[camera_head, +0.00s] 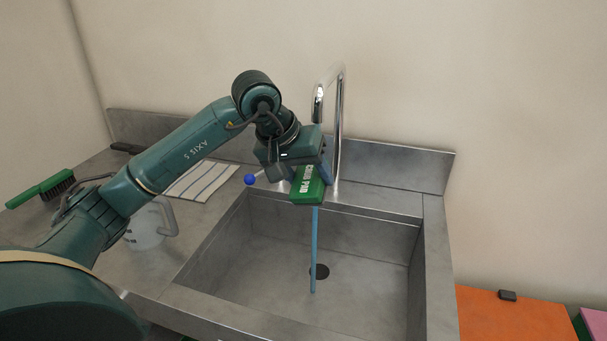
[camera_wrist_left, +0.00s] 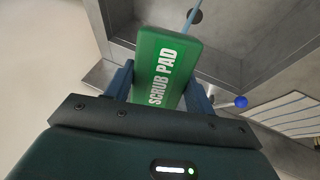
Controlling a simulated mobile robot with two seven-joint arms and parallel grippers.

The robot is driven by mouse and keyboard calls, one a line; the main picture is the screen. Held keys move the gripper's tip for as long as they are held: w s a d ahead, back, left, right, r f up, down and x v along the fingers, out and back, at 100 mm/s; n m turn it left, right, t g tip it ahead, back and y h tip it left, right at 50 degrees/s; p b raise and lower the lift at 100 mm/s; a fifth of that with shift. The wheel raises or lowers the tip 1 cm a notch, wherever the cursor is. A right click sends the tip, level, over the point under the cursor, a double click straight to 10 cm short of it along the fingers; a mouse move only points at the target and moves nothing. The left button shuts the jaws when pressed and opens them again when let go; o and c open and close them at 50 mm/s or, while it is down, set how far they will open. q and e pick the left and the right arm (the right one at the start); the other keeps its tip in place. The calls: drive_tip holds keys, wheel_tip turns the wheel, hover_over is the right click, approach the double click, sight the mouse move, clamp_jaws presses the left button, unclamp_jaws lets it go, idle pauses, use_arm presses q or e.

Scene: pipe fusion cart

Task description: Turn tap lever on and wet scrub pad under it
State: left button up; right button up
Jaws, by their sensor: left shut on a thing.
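My left gripper (camera_head: 309,170) is shut on the green scrub pad (camera_head: 308,187), which has white lettering. It holds the pad over the sink, below the chrome tap (camera_head: 340,110). In the left wrist view the pad (camera_wrist_left: 167,66) sits between the two blue fingers. A thin blue stream of water (camera_head: 314,250) runs from below the pad down to the drain; the stretch above the pad is hidden by my gripper. The tap lever's blue ball end (camera_head: 250,179) sticks out to the left of my gripper. My right gripper is out of view.
The grey sink basin (camera_head: 385,265) is empty apart from the dark drain (camera_head: 320,271). On the left counter are a striped cloth (camera_head: 203,181), a translucent jug (camera_head: 146,228) partly behind my arm, and a green brush (camera_head: 40,188). An orange surface (camera_head: 510,315) lies at lower right.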

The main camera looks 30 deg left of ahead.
use_arm(q)
drive_tip(key=shift+s, duration=0.1)
idle(0.3)
drive_tip(key=s+a+b, duration=0.3)
drive_tip(key=s+b, duration=0.1)
drive_tip(key=s, duration=0.3)
drive_tip(key=shift+a+b, duration=0.2)
drive_tip(key=shift+b, duration=0.15)
idle(1.1)
drive_tip(key=shift+s, duration=0.1)
drive_tip(key=s+a+r, duration=0.2)
drive_tip(key=s+r, duration=0.2)
drive_tip(key=shift+s+b, duration=0.25)
drive_tip(key=shift+b, duration=0.2)
